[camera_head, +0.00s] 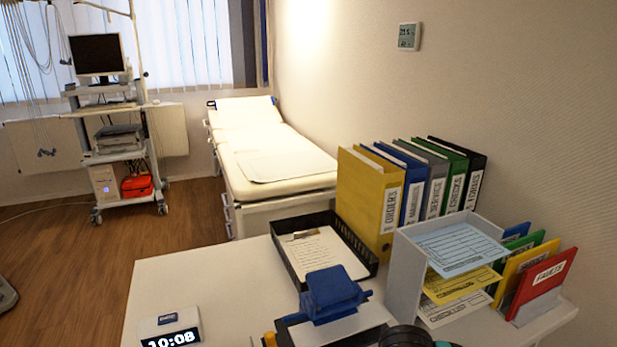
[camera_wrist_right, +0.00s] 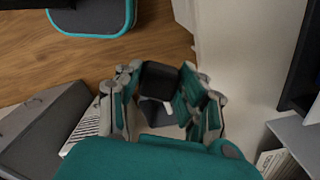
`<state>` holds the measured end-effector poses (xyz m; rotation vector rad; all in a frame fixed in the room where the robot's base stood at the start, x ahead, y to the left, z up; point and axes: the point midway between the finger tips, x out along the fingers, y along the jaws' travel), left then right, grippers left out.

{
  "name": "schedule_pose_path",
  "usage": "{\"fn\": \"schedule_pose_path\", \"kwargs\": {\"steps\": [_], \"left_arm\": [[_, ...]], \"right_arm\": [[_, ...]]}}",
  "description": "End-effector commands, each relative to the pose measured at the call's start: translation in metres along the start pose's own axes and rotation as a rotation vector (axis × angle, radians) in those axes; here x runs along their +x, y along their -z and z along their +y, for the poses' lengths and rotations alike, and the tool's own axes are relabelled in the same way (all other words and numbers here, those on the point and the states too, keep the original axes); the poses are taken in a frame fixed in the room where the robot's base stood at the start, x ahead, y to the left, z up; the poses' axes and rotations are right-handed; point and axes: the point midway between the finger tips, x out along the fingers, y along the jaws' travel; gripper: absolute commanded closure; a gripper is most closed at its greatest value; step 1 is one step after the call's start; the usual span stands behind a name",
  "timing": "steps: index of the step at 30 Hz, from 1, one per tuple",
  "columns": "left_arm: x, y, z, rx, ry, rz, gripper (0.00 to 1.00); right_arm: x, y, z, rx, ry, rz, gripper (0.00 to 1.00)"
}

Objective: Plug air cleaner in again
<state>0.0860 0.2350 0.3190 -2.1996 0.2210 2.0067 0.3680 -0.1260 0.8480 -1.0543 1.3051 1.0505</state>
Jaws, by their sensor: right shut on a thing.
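My right gripper (camera_wrist_right: 160,88) shows in the right wrist view, its grey and teal fingers on both sides of a small black block-like thing (camera_wrist_right: 158,76). The fingers are shut on this thing; I cannot tell for sure whether it is a plug. A dark grey shape shows just below it between the fingers. No air cleaner, cord or socket can be made out with certainty in either view. My left gripper is not in view.
A white desk (camera_head: 215,270) holds a clock (camera_head: 170,330), a blue hole punch (camera_head: 335,294), a black tray (camera_head: 284,262), upright binders (camera_head: 368,205) and a grey paper rack (camera_head: 405,270). Behind are an examination bed (camera_head: 265,150) and a computer cart (camera_head: 110,110).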

Motion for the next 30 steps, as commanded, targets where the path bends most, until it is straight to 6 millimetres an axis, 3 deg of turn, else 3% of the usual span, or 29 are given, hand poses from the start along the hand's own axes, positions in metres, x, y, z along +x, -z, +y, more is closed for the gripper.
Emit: {"fn": "schedule_pose_path", "kwargs": {"steps": [18, 24, 30], "left_arm": [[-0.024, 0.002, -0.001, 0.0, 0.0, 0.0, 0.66], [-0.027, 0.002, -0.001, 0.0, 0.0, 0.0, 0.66], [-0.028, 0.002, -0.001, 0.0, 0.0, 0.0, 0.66]], "right_arm": [[-0.068, 0.05, -0.024, -1.439, 0.002, 0.003, 0.9], [-0.079, 0.058, -0.025, -1.705, 0.003, -0.001, 0.9], [-0.082, 0.06, -0.026, -1.785, 0.004, -0.002, 0.9]]}}
